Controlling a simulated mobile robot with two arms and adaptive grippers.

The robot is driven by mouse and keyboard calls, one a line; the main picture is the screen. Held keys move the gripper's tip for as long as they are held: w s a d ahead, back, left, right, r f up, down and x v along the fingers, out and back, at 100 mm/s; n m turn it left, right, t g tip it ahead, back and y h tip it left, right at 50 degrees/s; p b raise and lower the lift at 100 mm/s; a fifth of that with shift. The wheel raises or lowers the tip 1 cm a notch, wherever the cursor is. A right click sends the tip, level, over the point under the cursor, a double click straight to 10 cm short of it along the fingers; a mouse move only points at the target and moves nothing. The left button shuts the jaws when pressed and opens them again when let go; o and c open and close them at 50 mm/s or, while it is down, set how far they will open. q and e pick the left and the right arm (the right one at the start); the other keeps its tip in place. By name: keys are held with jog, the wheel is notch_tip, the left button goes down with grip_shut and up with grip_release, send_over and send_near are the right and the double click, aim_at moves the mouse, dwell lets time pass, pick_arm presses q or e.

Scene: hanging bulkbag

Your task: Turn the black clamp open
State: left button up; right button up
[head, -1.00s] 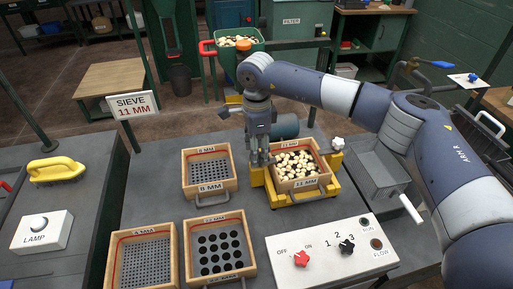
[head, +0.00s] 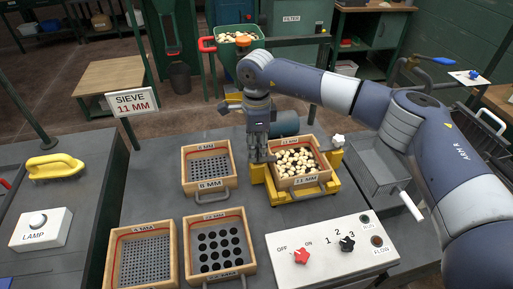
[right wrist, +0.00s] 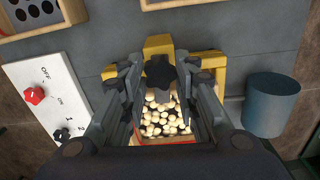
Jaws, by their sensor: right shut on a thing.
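The black clamp (right wrist: 160,72) is a dark lobed knob on the yellow sieve frame (right wrist: 158,45), seen in the right wrist view. My right gripper (right wrist: 158,85) has its fingers on both sides of the knob and is shut on it. In the head view, my right gripper (head: 262,156) points down at the left side of the yellow frame (head: 300,202) and hides the clamp. The wooden 11 mm sieve box (head: 300,182), full of pale pieces, sits in the frame. My left gripper is not in view.
A white knob (head: 338,140) stands at the frame's back right corner. Other sieve boxes (head: 208,184) sit to the left and front. A white control panel (head: 333,246) with red and black knobs lies in front. A blue-grey cylinder (head: 286,124) is just behind.

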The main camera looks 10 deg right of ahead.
jog(key=m+b, duration=0.2)
jog(key=m, duration=0.2)
jog(key=shift+f, duration=0.1)
jog(key=m+b, duration=0.2)
jog(key=m, duration=0.2)
jog(key=shift+m, duration=0.3)
jog(key=m+b, duration=0.1)
jog(key=m, duration=0.3)
jog(key=shift+r+m+b, duration=0.2)
jog(key=shift+m+b, duration=0.45)
jog(key=shift+m, duration=1.45)
jog(key=o, duration=1.1)
jog(key=shift+c, duration=0.2)
